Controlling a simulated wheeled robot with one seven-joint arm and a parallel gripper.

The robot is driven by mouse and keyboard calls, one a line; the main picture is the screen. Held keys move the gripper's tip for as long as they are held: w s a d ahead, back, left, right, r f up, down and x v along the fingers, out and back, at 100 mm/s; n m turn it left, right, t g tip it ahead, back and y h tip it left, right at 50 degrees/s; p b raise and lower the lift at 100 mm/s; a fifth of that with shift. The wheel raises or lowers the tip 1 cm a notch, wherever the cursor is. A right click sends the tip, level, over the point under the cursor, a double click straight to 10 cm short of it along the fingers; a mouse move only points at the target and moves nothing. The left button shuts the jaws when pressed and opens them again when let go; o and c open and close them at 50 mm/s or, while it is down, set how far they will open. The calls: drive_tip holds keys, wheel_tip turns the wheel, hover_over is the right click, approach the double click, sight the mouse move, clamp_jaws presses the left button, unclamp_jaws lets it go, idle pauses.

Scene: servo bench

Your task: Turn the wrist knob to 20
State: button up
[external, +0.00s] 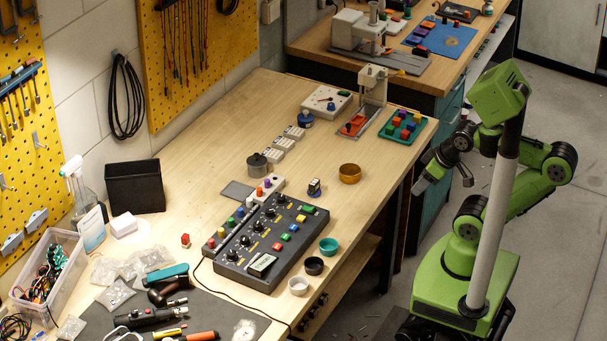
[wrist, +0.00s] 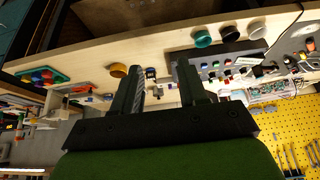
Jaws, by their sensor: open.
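A dark grey control box (external: 282,262) lies on the bench, with a row of several black knobs (external: 258,227) along its left side, coloured buttons and a small green-lit display (external: 262,264). The labels are too small to read, so I cannot tell which knob is the wrist one or its setting. The box also shows at the upper right of the wrist view (wrist: 184,58). My gripper (external: 420,188) hangs off the bench's right edge, well apart from the box. In the wrist view my gripper (wrist: 158,72) is open, with nothing between its fingers.
Teal (external: 328,245), black (external: 313,265) and white (external: 298,285) bowls stand along the box's right side. A brass bowl (external: 350,173) and a green tray of blocks (external: 402,127) are farther back. Tools lie on a dark mat (external: 215,308) in front. Bare wood (external: 330,205) lies right of the box.

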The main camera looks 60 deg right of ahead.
drive_tip(key=shift+o, duration=1.1)
drive_tip(key=shift+w+r, duration=0.1)
drive_tip(key=shift+r, duration=0.15)
drive_tip(key=w+a+r+m+g+p, duration=0.15)
drive_tip(key=w+r+m+p, duration=0.5)
drive_tip(key=w+r, duration=0.7)
drive_tip(key=m+g+p, duration=0.4)
drive_tip(key=m+p, duration=0.7)
drive_tip(key=m, duration=0.7)
hover_over(269, 210)
wheel_tip(269, 210, down, 14)
wheel_tip(269, 210, down, 16)
drive_tip(key=b, duration=0.7)
drive_tip(key=shift+f, duration=0.15)
clamp_jaws()
